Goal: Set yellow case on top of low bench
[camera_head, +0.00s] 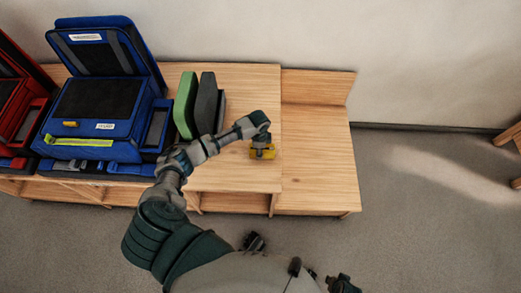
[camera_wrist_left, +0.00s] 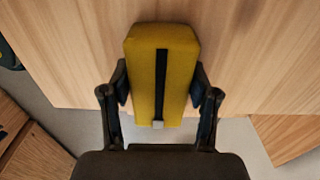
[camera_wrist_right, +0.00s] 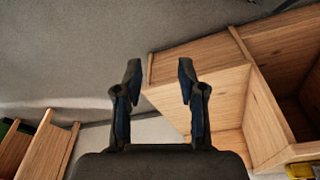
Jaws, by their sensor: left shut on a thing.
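The yellow case (camera_wrist_left: 145,75) has a black strap down its middle. My left gripper (camera_wrist_left: 160,95) is shut on its two sides. In the head view, the case (camera_head: 262,153) is under my left gripper (camera_head: 262,145), over the right end of the higher wooden table (camera_head: 250,90). I cannot tell whether it touches the tabletop. The low bench (camera_head: 315,150) adjoins that table on the right and its top looks bare. My right gripper (camera_wrist_right: 160,80) is open and empty, away from the case.
A green slab (camera_head: 187,105) and a dark grey slab (camera_head: 207,103) stand upright left of the case. An open blue case (camera_head: 100,105) and a red case (camera_head: 12,115) are further left. Wooden furniture (camera_head: 508,135) stands at the far right. Floor between is clear.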

